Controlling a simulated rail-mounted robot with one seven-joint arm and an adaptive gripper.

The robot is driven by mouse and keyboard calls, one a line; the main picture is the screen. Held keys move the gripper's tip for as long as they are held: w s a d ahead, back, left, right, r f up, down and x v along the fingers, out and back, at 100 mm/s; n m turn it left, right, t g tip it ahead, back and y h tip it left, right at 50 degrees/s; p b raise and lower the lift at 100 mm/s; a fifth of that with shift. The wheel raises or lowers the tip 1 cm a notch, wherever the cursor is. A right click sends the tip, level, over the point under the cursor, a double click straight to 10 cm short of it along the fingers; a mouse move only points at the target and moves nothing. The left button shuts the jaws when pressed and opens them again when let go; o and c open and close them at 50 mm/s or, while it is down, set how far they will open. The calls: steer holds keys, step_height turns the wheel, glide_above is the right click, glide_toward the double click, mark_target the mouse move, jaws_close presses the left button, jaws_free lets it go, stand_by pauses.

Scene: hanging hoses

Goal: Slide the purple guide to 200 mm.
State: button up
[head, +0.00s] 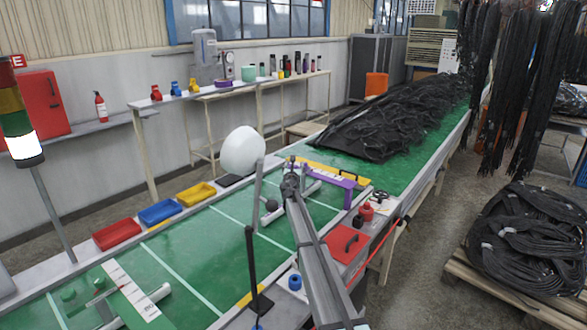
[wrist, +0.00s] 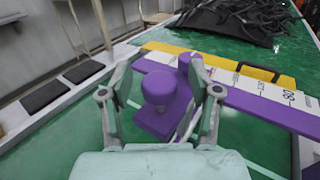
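The purple guide is a block with a round knob (wrist: 158,88) on top, in the middle of the wrist view. It sits at a purple rail (wrist: 270,112) beside a white scale (wrist: 255,88) with black marks. In the head view the purple rail (head: 335,179) runs to the right of my gripper (head: 290,180), and the knob is hidden or too small to tell. In the wrist view my gripper (wrist: 162,72) is open, one finger on each side of the knob. Gaps show between knob and fingers. The guide's exact scale reading cannot be told.
A yellow bar with a black handle (wrist: 259,71) lies behind the scale. A black hose heap (head: 400,115) covers the table's far end. A red box (head: 346,245) and a red bottle (head: 366,211) stand at right. A black post (head: 251,265) rises nearby.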

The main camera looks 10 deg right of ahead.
steer(key=shift+s, duration=0.15)
steer(key=v, duration=1.1)
steer(key=shift+s, duration=0.4)
steer(key=shift+a, duration=0.15)
